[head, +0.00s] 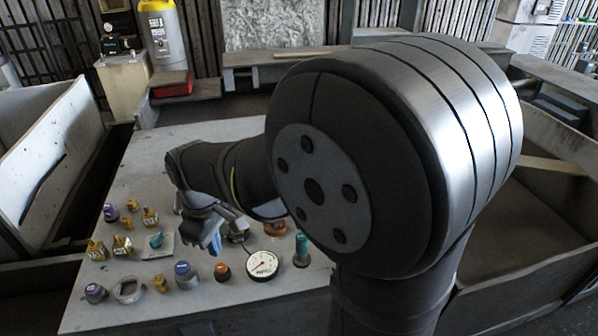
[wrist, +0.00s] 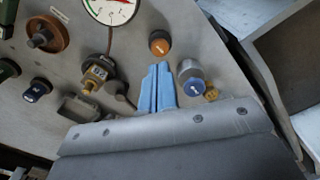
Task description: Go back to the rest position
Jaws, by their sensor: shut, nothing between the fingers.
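My gripper (head: 215,240) hangs at the end of my arm over the pale panel (head: 140,180) in the head view. In the wrist view its two blue fingers (wrist: 157,88) are pressed together with nothing between them. The fingertips point towards an orange-capped knob (wrist: 159,43), apart from it as far as I can tell. A grey knob with a blue cap (wrist: 192,77) sits just right of the fingers. A round white gauge (wrist: 113,8) shows at the top, and the same gauge (head: 262,265) is right of my gripper in the head view.
Several yellow fittings (head: 122,246) and coloured knobs stand on the panel's left part. A teal-topped knob (head: 302,250) stands right of the gauge. High-walled bins flank the panel, left (head: 45,150) and right (head: 545,150). My arm hides the panel's right side.

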